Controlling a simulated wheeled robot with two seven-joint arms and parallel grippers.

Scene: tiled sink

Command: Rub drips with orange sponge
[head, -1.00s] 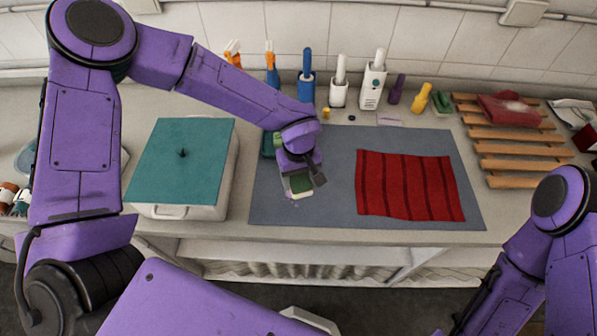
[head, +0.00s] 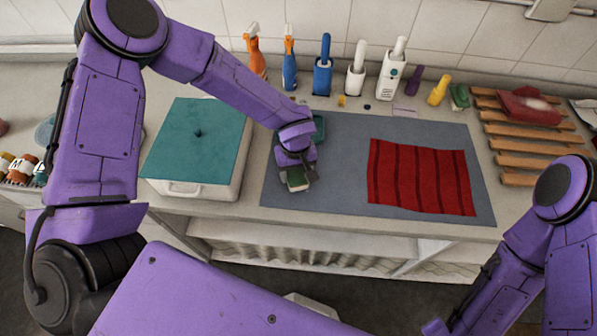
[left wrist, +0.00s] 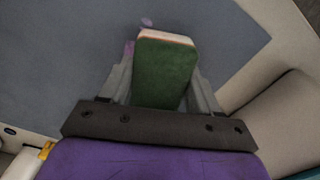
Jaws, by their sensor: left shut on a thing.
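My left gripper (head: 296,182) is shut on a sponge near the left front part of the grey mat (head: 345,195). In the left wrist view the sponge (left wrist: 165,72) sits between both fingers, with a dark green face toward the camera and a pale peach layer at its far edge. I cannot tell whether it touches the mat. Purple drips (left wrist: 146,22) show on the mat just beyond the sponge's far end, with another patch beside its left edge. My right arm is at the lower right of the head view; its gripper is out of frame.
A white box with a teal lid (head: 197,150) stands left of the mat. A red striped cloth (head: 420,178) lies on the mat's right. A teal dish (head: 318,127) is behind my gripper. Bottles and brushes (head: 322,70) line the back; a wooden rack (head: 520,150) is right.

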